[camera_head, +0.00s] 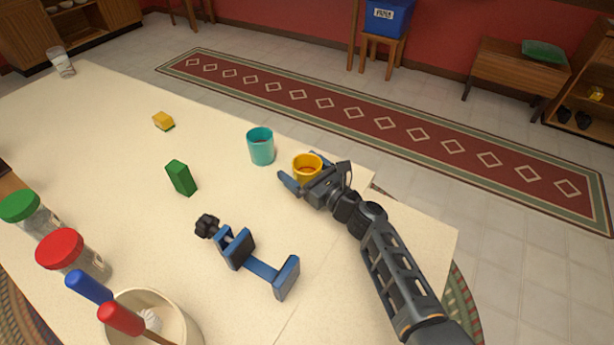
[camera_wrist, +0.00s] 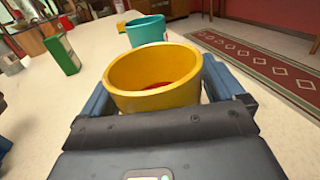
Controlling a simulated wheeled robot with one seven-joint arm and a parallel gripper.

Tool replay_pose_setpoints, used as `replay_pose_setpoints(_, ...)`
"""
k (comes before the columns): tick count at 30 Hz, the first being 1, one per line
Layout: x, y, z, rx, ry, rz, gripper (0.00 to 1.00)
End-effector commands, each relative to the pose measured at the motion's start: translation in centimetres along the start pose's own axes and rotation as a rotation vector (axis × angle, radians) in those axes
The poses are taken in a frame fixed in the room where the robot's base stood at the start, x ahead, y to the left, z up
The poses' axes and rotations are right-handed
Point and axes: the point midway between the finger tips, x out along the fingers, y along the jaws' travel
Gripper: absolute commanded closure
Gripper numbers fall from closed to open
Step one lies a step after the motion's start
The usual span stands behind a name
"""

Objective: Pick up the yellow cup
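The yellow cup (camera_head: 307,164) stands upright near the table's far right edge, with something red inside it. In the wrist view the cup (camera_wrist: 155,75) fills the middle, just in front of my gripper's body. My gripper (camera_head: 316,177) is at the cup, with its blue fingers spread wide. In the wrist view my gripper (camera_wrist: 157,98) has one finger on the left of the cup and one on the right. The cup lies between them; whether either finger touches it I cannot tell. The cup's lower part is hidden by the gripper.
A teal cup (camera_head: 261,147) stands close to the left of the yellow cup. A green block (camera_head: 181,178), a small yellow block (camera_head: 163,121) and a blue clamp (camera_head: 258,266) are on the table (camera_head: 110,120). Jars (camera_head: 75,255) and a crock (camera_head: 180,315) stand at front left.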

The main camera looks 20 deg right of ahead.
Motion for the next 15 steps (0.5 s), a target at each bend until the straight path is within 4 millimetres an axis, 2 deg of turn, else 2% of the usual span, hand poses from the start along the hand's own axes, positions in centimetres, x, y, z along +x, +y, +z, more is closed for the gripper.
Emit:
replay_pose_setpoints(2, -0.01, 0.0, 0.0, 0.0, 0.0, 0.0, 0.13)
replay_pose_setpoints(15, -0.03, 0.0, -0.01, 0.0, 0.0, 0.0, 0.55)
